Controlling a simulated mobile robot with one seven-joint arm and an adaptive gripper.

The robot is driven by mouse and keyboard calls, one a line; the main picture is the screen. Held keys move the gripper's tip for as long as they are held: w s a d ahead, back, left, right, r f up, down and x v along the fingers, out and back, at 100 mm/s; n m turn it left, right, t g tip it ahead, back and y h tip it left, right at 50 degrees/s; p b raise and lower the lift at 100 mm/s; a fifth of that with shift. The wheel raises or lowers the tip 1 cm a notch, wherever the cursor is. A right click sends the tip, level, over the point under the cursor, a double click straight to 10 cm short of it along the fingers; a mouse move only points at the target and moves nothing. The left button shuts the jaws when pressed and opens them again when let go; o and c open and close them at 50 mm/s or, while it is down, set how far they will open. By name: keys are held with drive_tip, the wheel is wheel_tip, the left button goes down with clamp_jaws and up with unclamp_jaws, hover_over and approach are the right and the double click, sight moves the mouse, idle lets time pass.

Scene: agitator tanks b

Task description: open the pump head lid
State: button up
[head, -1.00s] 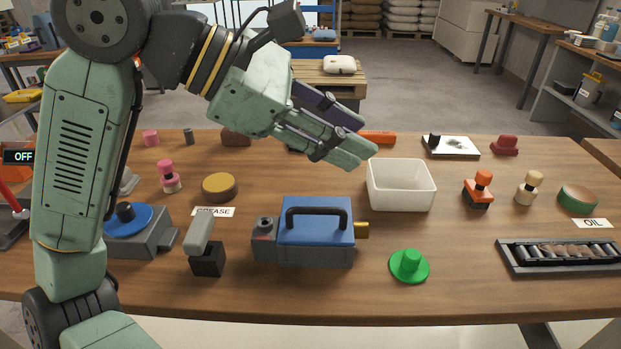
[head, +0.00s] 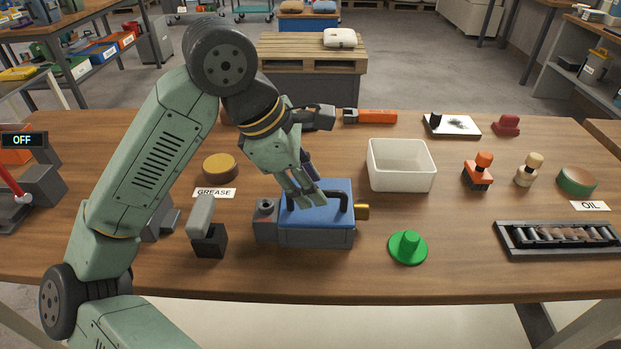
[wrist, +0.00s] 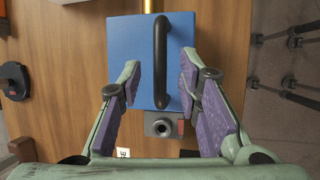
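The pump head is a grey box with a blue lid (head: 340,195) on top and a black bar handle (head: 345,203) across it. A brass fitting (head: 362,212) sticks out on its right side. The lid lies flat and shut on the body. My gripper (head: 310,203) is over the lid, pointing down. In the wrist view the blue lid (wrist: 140,60) is below, and the black handle (wrist: 161,60) runs between the two purple-padded fingers of my open gripper (wrist: 162,80). The fingers stand apart from the handle on both sides. In the head view they hide part of the handle.
A white bin (head: 400,185) stands behind to the right. A green knobbed disc (head: 408,247) lies right front. The table's front is clear.

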drive_tip(key=shift+w+d+f, duration=0.1)
drive_tip(key=shift+d+f, duration=0.1)
drive_tip(key=shift+f, duration=0.15)
drive_tip(key=shift+c, duration=0.2)
clamp_jaws()
idle(0.5)
